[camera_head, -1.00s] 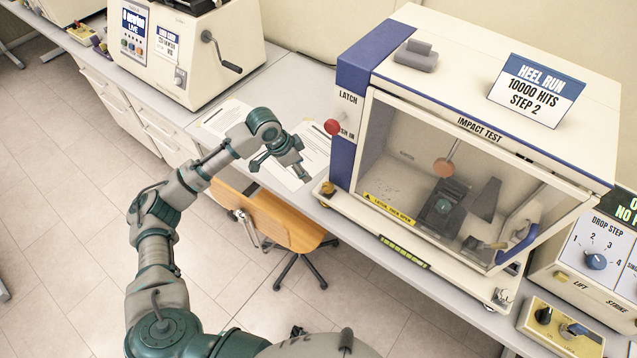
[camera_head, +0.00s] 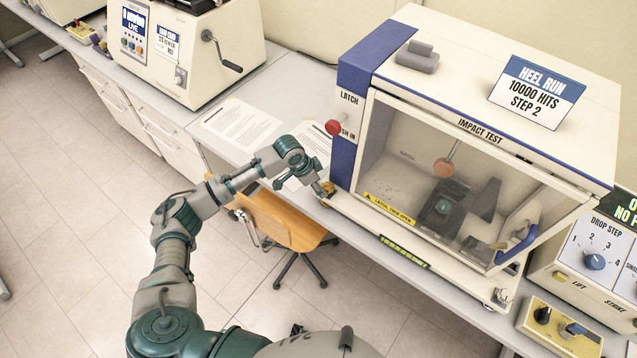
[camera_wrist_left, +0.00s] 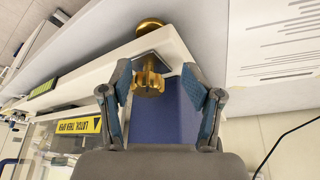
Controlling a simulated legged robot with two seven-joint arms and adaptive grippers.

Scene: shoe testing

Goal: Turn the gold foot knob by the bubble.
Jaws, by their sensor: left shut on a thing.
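The gold foot knob (camera_head: 329,187) is at the front left corner of the impact test machine's base, in the head view. The wrist view shows its ridged gold head (camera_wrist_left: 150,80) below a bracket, with a round gold foot (camera_wrist_left: 150,25) beyond. My left gripper (camera_head: 320,190) is at this knob, shut on it, with one finger on either side. The bubble level (camera_head: 404,251) is a green strip on the front of the base. It also shows in the left wrist view (camera_wrist_left: 42,88). The bubble's position is too small to tell. My right gripper is not in view.
The impact test machine (camera_head: 480,75) has a clear front door and a red latch knob (camera_head: 333,127). A silver foot knob (camera_head: 501,297) is at its front right. Papers (camera_head: 238,124) lie on the bench to the left. An orange chair (camera_head: 275,222) stands below.

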